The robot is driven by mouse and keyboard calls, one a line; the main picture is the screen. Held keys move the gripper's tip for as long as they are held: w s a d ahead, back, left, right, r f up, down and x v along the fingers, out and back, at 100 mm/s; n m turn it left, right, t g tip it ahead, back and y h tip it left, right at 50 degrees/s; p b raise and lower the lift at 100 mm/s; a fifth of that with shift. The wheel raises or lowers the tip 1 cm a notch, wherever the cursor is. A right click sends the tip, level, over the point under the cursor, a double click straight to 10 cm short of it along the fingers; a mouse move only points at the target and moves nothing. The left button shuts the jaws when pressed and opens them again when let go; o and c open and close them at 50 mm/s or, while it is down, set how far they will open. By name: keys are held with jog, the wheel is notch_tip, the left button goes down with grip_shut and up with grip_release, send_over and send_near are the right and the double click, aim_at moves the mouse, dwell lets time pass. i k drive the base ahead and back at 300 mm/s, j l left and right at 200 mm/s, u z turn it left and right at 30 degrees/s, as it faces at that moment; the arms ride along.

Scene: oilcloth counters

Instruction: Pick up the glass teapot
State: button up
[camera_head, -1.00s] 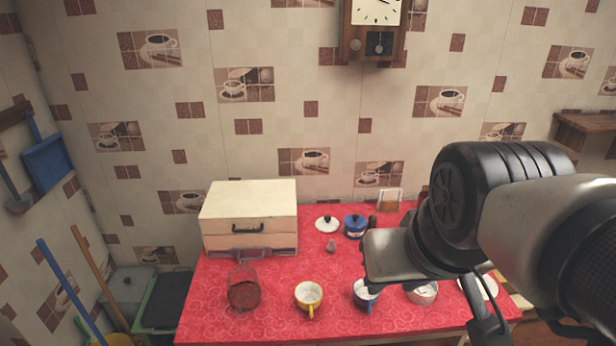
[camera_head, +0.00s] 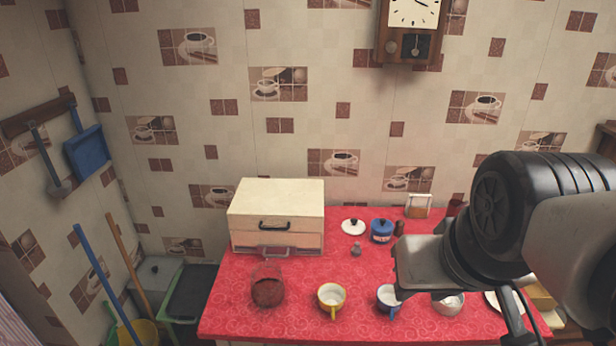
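A see-through vessel with dark reddish contents (camera_head: 267,291), which looks like the glass teapot, stands upright on the red counter at the front left, in front of the cream box. Its spout and handle are hard to make out. My gripper (camera_head: 518,328) is at the lower right, partly hidden by my own arm and cut by the frame edge. It is well to the right of the vessel and apart from it. Whether its fingers are open cannot be seen.
Right of the vessel stand a yellow cup (camera_head: 332,298), a blue cup (camera_head: 388,299) and a pale bowl (camera_head: 449,303). Behind are a cream box (camera_head: 277,205), a white lid (camera_head: 353,227) and a blue pot (camera_head: 381,232). The red counter (camera_head: 228,318) is clear left of the vessel.

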aim_at(271, 296)
jog(key=i+j+u, duration=0.2)
jog(key=j, duration=0.3)
jog(key=i+j+u, duration=0.15)
jog(key=i+j, duration=0.15)
jog(key=j, duration=0.15)
jog(key=i+j+u, duration=0.2)
jog(key=j, duration=0.25)
jog(key=i, duration=0.1)
